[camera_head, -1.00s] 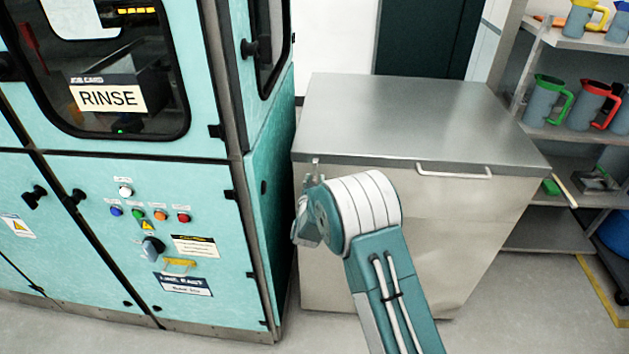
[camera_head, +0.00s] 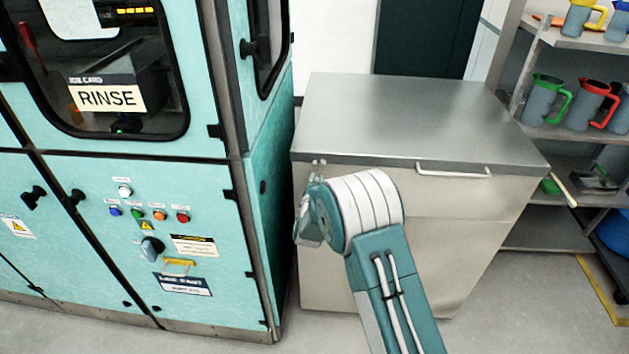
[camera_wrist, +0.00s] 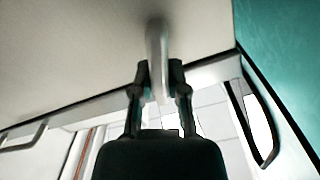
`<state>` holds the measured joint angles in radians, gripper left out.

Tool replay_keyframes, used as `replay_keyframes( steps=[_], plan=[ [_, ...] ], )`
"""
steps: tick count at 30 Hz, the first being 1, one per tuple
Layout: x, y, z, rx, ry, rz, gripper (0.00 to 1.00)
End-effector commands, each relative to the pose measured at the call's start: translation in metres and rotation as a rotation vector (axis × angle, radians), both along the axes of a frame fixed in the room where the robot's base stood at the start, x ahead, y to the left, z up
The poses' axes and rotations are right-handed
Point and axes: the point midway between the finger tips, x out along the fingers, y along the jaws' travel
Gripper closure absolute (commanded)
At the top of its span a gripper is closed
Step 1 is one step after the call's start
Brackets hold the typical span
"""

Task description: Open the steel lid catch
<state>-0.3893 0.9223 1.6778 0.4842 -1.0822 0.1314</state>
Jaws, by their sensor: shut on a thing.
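The steel lid catch (camera_wrist: 156,50) is a narrow, shiny metal bar in the wrist view. My gripper (camera_wrist: 160,76) is shut on it, with one dark finger on each side. In the head view a small upright metal piece (camera_head: 315,165) shows at the left front corner of the steel chest lid (camera_head: 410,115). My gripper there is mostly hidden by my wrist, just below the lid edge. The lid lies flat on the steel chest (camera_head: 440,240). Whether the catch is released is unclear.
A teal machine (camera_head: 215,220) stands close on the left of the chest, with a narrow gap between. A bar handle (camera_head: 455,172) is on the lid front, right of my arm. A shelf (camera_head: 550,235) with several jugs stands at the right.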

Motion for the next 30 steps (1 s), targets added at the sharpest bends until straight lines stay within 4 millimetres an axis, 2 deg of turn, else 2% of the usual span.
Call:
replay_keyframes(
  steps=[30],
  plan=[
    [-0.001,-0.012,-0.016,0.923,-0.026,-0.003,1.00]
  ],
)
